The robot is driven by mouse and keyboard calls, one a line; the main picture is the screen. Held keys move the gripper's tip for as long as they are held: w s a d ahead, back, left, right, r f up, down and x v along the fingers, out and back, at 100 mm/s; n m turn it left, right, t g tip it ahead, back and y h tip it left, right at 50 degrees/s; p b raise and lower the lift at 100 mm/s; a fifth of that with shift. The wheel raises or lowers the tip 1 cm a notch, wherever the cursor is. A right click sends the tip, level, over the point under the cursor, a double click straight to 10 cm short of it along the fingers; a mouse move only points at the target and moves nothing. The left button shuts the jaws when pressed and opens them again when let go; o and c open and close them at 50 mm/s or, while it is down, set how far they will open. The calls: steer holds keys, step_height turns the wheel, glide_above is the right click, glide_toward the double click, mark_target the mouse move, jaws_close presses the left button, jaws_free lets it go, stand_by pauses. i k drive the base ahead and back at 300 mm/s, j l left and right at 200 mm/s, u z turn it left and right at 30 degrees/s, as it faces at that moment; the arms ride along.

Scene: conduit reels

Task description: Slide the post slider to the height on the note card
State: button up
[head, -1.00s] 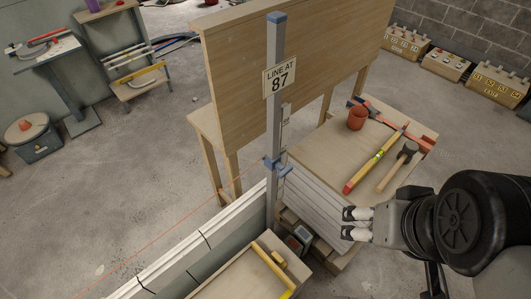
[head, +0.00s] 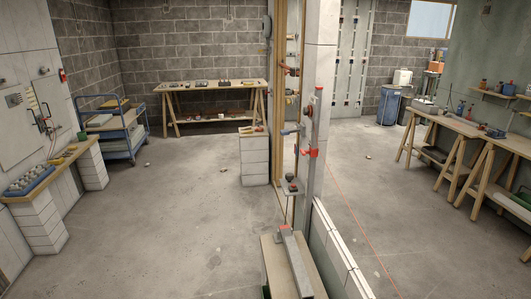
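The post, its slider and the note card are not recognisable in the head view now. An upright tool with red and blue parts (head: 313,152) stands against the end of a pale wall (head: 326,60); I cannot tell what it is. A thin red line (head: 362,228) runs along the floor to the right of the low wall. My gripper is out of view.
A low white-topped wall (head: 340,248) and a wooden bench with a grey bar (head: 297,262) stand in the near middle. A blue cart (head: 112,128) and a trestle table (head: 212,86) stand at the back left. Trestle tables (head: 452,122) line the right.

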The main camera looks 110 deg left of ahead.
mark_target(313, 152)
steer(key=u, duration=3.4)
steer(key=i+j, duration=0.25)
steer(key=j, duration=0.15)
steer(key=i+j, duration=0.25)
steer(key=j, duration=0.15)
steer(key=i+j, duration=0.25)
steer(key=j, duration=0.15)
steer(key=i+j, duration=0.25)
steer(key=j, duration=0.15)
steer(key=i+j, duration=0.25)
steer(key=j, duration=0.15)
steer(key=i+j, duration=0.25)
steer(key=j, duration=0.15)
steer(key=i+l+z, duration=0.1)
steer(key=i, duration=1.35)
